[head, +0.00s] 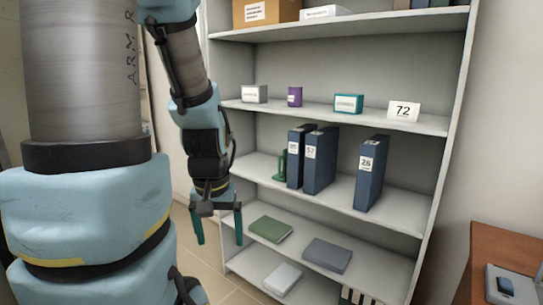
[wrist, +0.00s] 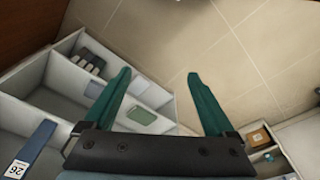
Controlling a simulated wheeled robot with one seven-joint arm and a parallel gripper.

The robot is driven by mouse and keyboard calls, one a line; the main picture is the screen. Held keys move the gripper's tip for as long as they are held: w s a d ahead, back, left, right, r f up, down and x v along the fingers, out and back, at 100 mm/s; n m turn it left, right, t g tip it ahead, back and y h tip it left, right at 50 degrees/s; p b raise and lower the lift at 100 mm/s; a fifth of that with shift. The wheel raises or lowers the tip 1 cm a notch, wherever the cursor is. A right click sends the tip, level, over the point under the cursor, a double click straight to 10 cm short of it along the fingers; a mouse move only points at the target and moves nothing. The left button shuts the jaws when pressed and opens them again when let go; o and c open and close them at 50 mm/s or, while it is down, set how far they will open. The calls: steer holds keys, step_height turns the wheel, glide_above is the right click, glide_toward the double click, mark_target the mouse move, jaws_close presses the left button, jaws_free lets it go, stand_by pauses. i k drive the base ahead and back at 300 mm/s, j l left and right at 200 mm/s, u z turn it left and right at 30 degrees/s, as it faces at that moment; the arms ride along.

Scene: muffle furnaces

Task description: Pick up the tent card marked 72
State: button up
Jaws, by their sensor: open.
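The white tent card marked 72 (head: 404,110) stands at the right end of the second shelf from the top in the head view. It does not show in the wrist view. My gripper (head: 218,226) hangs open and empty in front of the shelf's left side, lower than the card and well to its left. In the wrist view my gripper (wrist: 158,78) shows two teal fingers spread wide, with floor tiles between and beyond them.
On the card's shelf stand a grey box (head: 254,94), a purple box (head: 295,96) and a teal box (head: 348,103). Blue binders (head: 371,172) stand one shelf below. Lower shelves hold a green book (head: 270,229) and a grey one (head: 327,255). A brown cabinet (head: 497,250) stands at right.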

mark_target(409, 112)
steer(key=i+j+z, duration=0.25)
steer(key=i, duration=0.15)
steer(key=i+j+z, duration=0.2)
steer(key=i+j, duration=0.1)
steer(key=i, duration=0.1)
